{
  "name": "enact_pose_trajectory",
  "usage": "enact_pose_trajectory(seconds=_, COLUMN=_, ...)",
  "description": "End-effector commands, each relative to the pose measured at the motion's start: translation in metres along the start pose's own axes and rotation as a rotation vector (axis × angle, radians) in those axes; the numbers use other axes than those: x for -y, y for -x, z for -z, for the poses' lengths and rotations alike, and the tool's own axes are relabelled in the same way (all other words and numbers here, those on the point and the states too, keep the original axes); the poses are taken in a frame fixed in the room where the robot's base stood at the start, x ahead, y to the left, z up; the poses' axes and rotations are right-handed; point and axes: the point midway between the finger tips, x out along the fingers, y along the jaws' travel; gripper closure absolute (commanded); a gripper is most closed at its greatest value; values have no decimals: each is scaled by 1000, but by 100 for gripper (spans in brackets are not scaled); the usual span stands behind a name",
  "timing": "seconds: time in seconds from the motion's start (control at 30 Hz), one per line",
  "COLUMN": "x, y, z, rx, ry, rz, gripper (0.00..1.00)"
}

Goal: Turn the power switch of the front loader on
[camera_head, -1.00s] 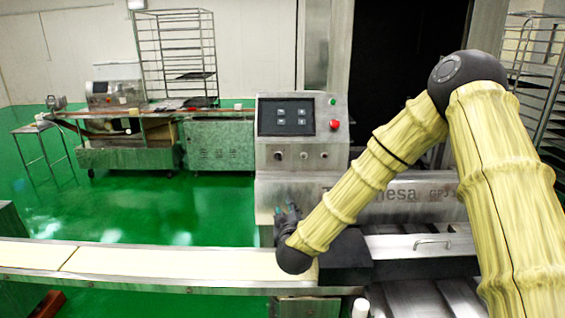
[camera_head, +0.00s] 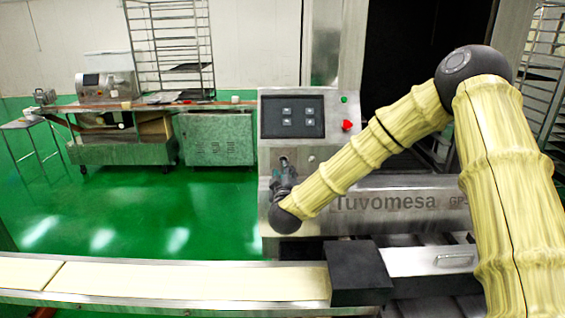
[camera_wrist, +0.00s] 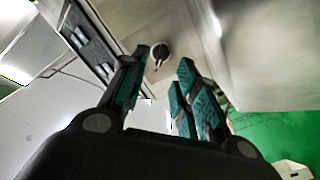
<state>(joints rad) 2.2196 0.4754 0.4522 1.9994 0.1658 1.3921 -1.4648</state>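The front loader's control panel (camera_head: 333,135) is a steel box with a dark screen (camera_head: 292,117) and a row of small controls below it. In the wrist view, a round dark knob (camera_wrist: 159,52) with a pale mark sits on the panel face; it looks like the power switch. My gripper (camera_head: 284,168) is in front of the panel's lower left, below the screen. In the wrist view, my gripper (camera_wrist: 160,77) has its teal-padded fingers apart, with the knob beyond and between their tips. I see no contact. In the head view, my gripper partly hides the left control.
A red button (camera_head: 347,125) and a green one (camera_head: 344,99) are at the panel's right. A conveyor (camera_head: 190,280) and a black box (camera_head: 357,272) lie below. Another machine (camera_head: 120,140) and a rack (camera_head: 170,45) stand at the back left over open green floor.

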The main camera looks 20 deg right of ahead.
Motion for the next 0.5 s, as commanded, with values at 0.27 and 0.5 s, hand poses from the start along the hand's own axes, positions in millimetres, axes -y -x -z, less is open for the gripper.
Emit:
enact_pose_trajectory(seconds=0.27, x=-1, y=-44, z=0, rx=2, ry=-1, rz=0, gripper=70)
enact_pose_trajectory(seconds=0.5, x=1, y=-63, z=1, rx=-1, ry=1, rz=2, gripper=70)
